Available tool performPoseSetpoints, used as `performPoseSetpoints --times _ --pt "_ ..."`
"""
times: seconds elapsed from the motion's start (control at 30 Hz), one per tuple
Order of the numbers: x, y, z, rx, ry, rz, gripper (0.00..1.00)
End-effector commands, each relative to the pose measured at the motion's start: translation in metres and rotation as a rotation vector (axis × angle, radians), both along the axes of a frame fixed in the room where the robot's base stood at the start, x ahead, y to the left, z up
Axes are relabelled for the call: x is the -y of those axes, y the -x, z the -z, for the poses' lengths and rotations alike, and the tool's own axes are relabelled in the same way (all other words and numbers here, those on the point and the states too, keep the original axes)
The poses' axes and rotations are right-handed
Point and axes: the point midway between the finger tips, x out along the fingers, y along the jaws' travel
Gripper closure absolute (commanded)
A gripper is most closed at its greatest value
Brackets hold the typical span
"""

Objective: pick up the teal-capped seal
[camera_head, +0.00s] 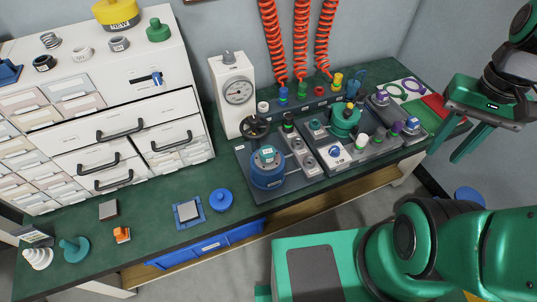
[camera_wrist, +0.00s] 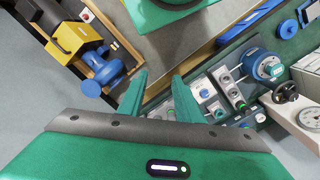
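Several small pieces could be the teal-capped seal, and I cannot tell which one it is. A small teal-topped piece (camera_head: 316,126) stands on the dark test fixture, left of a larger green round part (camera_head: 345,118). A teal knob-shaped piece (camera_head: 75,249) lies at the bench's left end. My gripper (camera_head: 443,156) is at the right, above and in front of the bench end, apart from all of these. In the wrist view its two green fingers (camera_wrist: 160,80) are spread with nothing between them.
The green bench (camera_head: 150,224) holds a white drawer cabinet (camera_head: 180,90), a white gauge press (camera_head: 231,80) and a blue cylinder (camera_head: 267,172). Red coiled hoses (camera_head: 301,40) hang above the fixture. A yellow-and-black device (camera_wrist: 70,38) stands beyond the gripper in the wrist view.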

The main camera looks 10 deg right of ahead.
Motion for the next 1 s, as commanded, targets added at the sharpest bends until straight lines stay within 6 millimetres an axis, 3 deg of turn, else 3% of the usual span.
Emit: performPoseSetpoints --times 0.03,0.13,0.23,0.37,0.57,0.7,0.9,1.0 --pt "0.0 0.0 0.0 0.0 0.0 0.0 0.64" --pt "-0.002 0.008 -0.004 0.014 0.001 -0.022 0.4" --pt "-0.007 -0.008 -0.003 0.016 0.006 -0.109 0.16" --pt "-0.024 -0.053 0.006 0.022 0.017 -0.35 0.14" --pt "-0.102 -0.133 0.033 0.051 0.019 -0.858 0.14" --pt "-0.177 -0.171 0.06 0.079 0.004 -1.206 0.14" --pt "-0.279 -0.188 0.099 0.12 -0.031 -1.599 0.14" --pt "-0.312 -0.186 0.112 0.136 -0.046 -1.72 0.14"
